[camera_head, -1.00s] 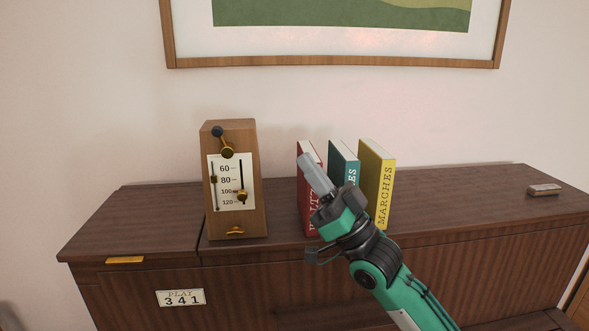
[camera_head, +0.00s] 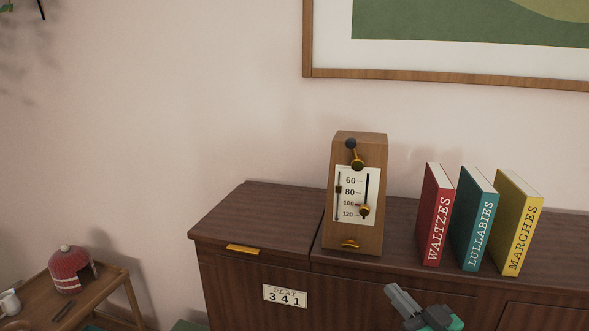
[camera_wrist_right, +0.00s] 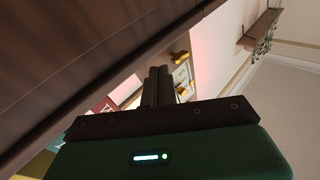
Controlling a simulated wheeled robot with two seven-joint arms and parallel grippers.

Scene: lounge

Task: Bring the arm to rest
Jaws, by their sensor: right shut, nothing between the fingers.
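My right gripper (camera_head: 404,303) is at the bottom edge of the head view, in front of the dark wooden cabinet (camera_head: 230,290) and below its top. Its grey fingers are together and hold nothing. Most of my right arm is out of the picture. In the right wrist view the two dark fingers (camera_wrist_right: 158,85) lie side by side, with the cabinet's dark wood (camera_wrist_right: 60,60) close at the upper left. My left gripper is not in view.
On the cabinet stand a wooden metronome (camera_head: 370,235), a red book (camera_head: 434,215), a teal book (camera_head: 478,220) and a yellow book (camera_head: 516,225). A wooden side table (camera_head: 100,295) at lower left holds a red domed object (camera_head: 72,272).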

